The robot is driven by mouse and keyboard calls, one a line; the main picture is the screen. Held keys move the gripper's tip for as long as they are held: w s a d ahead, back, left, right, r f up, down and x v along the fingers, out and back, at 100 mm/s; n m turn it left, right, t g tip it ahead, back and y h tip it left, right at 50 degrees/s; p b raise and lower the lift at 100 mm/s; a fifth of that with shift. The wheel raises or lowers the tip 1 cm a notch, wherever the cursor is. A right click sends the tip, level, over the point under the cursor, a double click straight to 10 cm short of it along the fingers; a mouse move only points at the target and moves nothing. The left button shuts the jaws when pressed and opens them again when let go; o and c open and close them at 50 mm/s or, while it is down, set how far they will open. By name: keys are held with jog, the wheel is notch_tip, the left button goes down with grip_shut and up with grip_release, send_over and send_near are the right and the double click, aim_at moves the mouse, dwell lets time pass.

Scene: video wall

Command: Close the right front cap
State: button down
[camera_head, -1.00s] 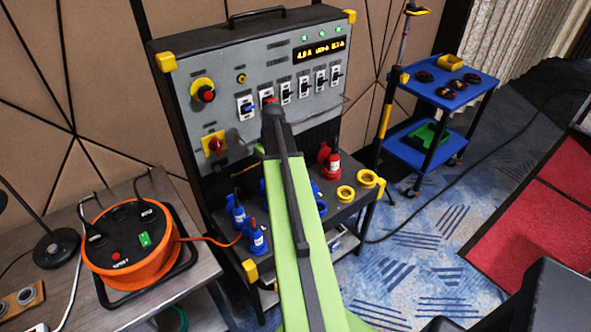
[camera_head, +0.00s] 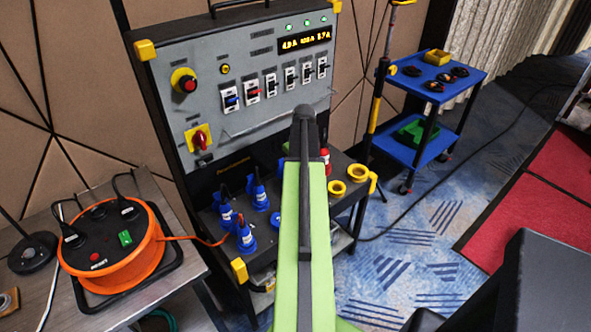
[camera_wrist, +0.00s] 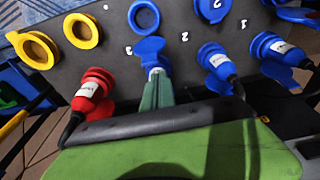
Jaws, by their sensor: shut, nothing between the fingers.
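The dark power box (camera_head: 240,90) has a low ledge of sockets. Two yellow rings (camera_head: 337,187) lie at its right end, and they show at the left of the wrist view (camera_wrist: 82,30). I cannot tell which ring is a lid. A blue ring-shaped cap (camera_wrist: 144,17) stands open above a blue socket (camera_wrist: 151,50) in the wrist view. My gripper (camera_wrist: 158,76) is shut and empty, its fingertips at this socket's lower edge; contact is unclear. In the head view my arm hides it. A red plug (camera_wrist: 92,90) is left of the fingers, a blue plug (camera_wrist: 216,62) right.
More blue plugs (camera_head: 246,235) stand at the ledge's left. An orange cable reel (camera_head: 110,262) sits on a grey table at left, its cable running to the ledge. A blue cart (camera_head: 436,80) stands at right. Patterned carpet right of the box is open, crossed by a black cable.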

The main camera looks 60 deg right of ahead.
jog(key=f, duration=0.1)
jog(key=f+b, duration=0.1)
jog(key=f, duration=0.1)
jog(key=shift+w+d+f+b, duration=0.1)
jog(key=shift+w+b, duration=0.15)
jog(key=shift+b, duration=0.1)
